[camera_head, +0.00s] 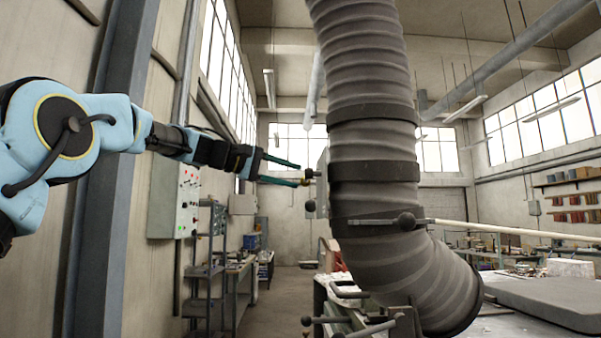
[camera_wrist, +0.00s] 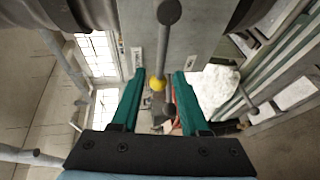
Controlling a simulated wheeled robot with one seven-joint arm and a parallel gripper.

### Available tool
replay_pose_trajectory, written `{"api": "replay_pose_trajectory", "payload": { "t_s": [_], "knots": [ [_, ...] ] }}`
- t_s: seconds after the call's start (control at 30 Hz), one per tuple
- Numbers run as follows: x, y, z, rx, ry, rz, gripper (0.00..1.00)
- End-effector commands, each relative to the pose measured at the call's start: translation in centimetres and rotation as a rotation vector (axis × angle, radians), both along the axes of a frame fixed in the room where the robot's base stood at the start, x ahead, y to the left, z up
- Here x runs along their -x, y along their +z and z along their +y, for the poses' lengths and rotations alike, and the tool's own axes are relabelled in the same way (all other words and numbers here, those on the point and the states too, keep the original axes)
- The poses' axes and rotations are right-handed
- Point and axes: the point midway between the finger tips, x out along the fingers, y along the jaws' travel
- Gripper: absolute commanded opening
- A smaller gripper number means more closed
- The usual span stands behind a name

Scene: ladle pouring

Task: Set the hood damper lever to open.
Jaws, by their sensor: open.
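My gripper (camera_head: 298,175) reaches in from the left, its two teal fingers apart. In the wrist view, my gripper (camera_wrist: 159,74) shows the fingers spread to either side of a thin grey rod. This rod looks like the damper lever (camera_wrist: 167,55). It has a dark round knob at the upper end, and a yellow ball sits beside it between the fingertips. Behind is a grey panel (camera_wrist: 205,35) with small pale labels, too small to read. In the head view the panel (camera_head: 323,168) is mostly hidden by the duct. Contact with the lever cannot be told.
A large ribbed grey duct (camera_head: 372,150) hangs just right of my gripper. Further dark-knobbed handles (camera_head: 350,325) stand below. A blue-grey column (camera_head: 100,200) and a wall cabinet (camera_head: 172,200) are at left.

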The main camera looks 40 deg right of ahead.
Motion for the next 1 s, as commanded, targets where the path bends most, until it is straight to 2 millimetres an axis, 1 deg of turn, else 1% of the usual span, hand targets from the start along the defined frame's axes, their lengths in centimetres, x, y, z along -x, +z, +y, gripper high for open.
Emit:
{"api": "replay_pose_trajectory", "payload": {
  "t_s": [0.03, 0.1, 0.23, 0.37, 0.6, 1.0],
  "knots": [
    [0.3, 0.1, -0.8, -0.001, -0.002, 0.001, 0.45],
    [0.6, -0.1, -1.7, -0.001, -0.002, 0.000, 0.45],
    [0.8, -0.4, -2.8, -0.001, 0.000, 0.000, 0.45],
    [0.9, -0.6, -3.2, -0.001, 0.001, -0.001, 0.45],
    [0.9, -0.7, -3.2, 0.000, 0.002, -0.002, 0.45],
    [0.9, -0.7, -3.2, 0.000, 0.002, -0.002, 0.00]
  ]
}}
